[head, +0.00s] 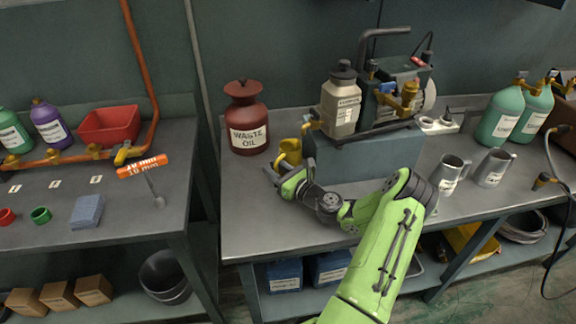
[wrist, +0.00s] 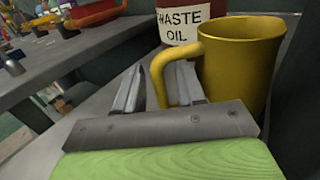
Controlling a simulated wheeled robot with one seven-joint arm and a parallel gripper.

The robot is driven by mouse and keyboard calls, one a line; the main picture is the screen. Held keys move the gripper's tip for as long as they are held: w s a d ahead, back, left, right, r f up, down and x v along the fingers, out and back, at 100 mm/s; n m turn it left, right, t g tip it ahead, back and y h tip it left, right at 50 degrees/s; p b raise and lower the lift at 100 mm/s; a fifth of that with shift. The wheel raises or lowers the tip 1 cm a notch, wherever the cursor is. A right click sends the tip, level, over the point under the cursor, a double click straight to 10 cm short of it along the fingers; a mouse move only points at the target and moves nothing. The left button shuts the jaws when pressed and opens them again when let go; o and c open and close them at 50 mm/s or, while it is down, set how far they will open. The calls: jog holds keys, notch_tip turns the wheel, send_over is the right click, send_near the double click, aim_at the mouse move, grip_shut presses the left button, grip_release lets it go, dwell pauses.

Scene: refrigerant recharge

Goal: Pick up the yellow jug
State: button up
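The yellow jug (head: 290,150) stands on the grey workbench (head: 245,222), partly hidden by my arm in the head view. In the wrist view the jug (wrist: 245,65) is close, upright, with its mouth up and its handle to the left. My gripper (wrist: 159,82) is open at the handle. One finger is left of the handle and the other shows in the handle's opening, with a gap between the fingers. I cannot tell whether either finger touches the handle. In the head view my gripper (head: 291,176) is low, just in front of the jug.
A red waste oil bottle (head: 247,115) stands behind and left of the jug. A raised stand (head: 375,155) with a cream bottle (head: 341,103) and a pump is close on the right. Two metal mugs (head: 449,175) stand farther right. The bench front left is clear.

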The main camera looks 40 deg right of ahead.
jog(key=shift+r, duration=0.1)
jog(key=shift+c, duration=0.5)
grip_shut()
jog(key=shift+r, duration=0.15)
jog(key=shift+a+r+p, duration=0.15)
jog(key=shift+r+p, duration=0.4)
notch_tip(320, 180, up, 6)
jog(key=shift+f+p, duration=0.1)
jog(key=shift+p, duration=1.15)
jog(key=w+a+p, duration=0.2)
jog(key=w+a, duration=0.9)
jog(key=a, duration=0.5)
jog(key=shift+w+f, duration=0.1)
